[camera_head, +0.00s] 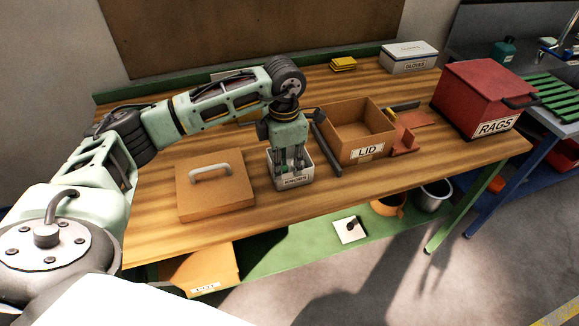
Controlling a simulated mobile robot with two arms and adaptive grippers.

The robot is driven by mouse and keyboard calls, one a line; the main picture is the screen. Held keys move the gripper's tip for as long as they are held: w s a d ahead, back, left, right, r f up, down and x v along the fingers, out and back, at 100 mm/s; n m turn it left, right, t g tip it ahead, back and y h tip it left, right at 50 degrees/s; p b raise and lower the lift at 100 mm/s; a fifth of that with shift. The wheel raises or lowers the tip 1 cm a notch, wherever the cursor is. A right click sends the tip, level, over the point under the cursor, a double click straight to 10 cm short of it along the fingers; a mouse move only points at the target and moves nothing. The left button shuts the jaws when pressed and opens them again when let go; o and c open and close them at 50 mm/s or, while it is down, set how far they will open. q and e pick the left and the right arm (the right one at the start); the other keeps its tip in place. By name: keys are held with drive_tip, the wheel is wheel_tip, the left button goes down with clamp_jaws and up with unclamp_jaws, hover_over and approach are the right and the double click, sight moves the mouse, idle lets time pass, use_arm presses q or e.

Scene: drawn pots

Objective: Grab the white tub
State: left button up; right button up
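The white tub (308,177) stands upright on the wooden workbench, with a dark-lettered label on its front that seems to read "KNOBS". My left gripper (290,165) points straight down over the tub, its dark fingers reaching in at the open top. The fingers and the gripper body hide much of the tub's inside. I cannot tell whether the fingers touch a wall or hold anything. My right gripper is out of view.
A wooden lid with a grey handle (215,188) lies left of the tub. An open box labelled "LID" (366,154) and a dark bar (326,158) are close on the right. A red "RAGS" box (480,95) stands further right. Bare bench lies in front.

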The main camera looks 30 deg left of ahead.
sight(283, 176)
use_arm(q)
drive_tip(key=f+p, duration=0.2)
drive_tip(key=f, duration=0.1)
drive_tip(key=f+p, duration=0.1)
drive_tip(key=f, duration=0.1)
drive_tip(key=shift+a+f, duration=0.2)
drive_tip(key=shift+a, duration=0.05)
drive_tip(key=shift+w+f, duration=0.1)
drive_tip(key=shift+f, duration=0.25)
drive_tip(key=shift+c, duration=0.5)
clamp_jaws()
